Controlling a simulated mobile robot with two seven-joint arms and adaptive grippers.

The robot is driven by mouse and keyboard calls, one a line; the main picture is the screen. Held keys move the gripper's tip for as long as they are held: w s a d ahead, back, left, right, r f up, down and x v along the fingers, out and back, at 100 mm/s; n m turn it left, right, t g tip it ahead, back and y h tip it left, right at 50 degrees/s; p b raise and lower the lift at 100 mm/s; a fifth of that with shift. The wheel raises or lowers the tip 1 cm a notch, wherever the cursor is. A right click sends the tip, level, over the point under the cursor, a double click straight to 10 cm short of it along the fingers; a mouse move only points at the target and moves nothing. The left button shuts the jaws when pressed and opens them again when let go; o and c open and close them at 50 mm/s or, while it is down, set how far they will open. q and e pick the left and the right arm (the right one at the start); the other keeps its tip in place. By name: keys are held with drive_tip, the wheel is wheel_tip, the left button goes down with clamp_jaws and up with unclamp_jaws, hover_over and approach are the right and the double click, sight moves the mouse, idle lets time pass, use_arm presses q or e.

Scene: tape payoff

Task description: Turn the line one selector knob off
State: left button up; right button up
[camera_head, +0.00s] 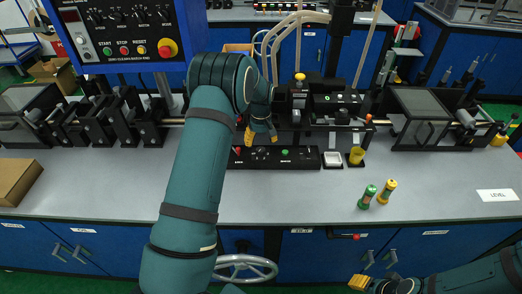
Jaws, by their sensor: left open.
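A blue-framed control panel (115,35) hangs at the upper left. The knob labels are too small to read, so I cannot tell which is line one. A low black control box (300,158) on the bench also has small knobs and a green button; my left gripper partly covers it. My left gripper (261,138) is open, pointing down above the left part of this box; I cannot tell whether it touches a knob. My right gripper (360,283) is low at the bottom right, away from both panels.
The grey bench (290,195) holds black tape machinery (325,108) behind the box. A handwheel (245,267) is below the front edge. The right bench surface is mostly clear.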

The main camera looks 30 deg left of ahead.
sight(261, 149)
use_arm(q)
wheel_tip(261, 149, down, 5)
idle(0.3)
clamp_jaws()
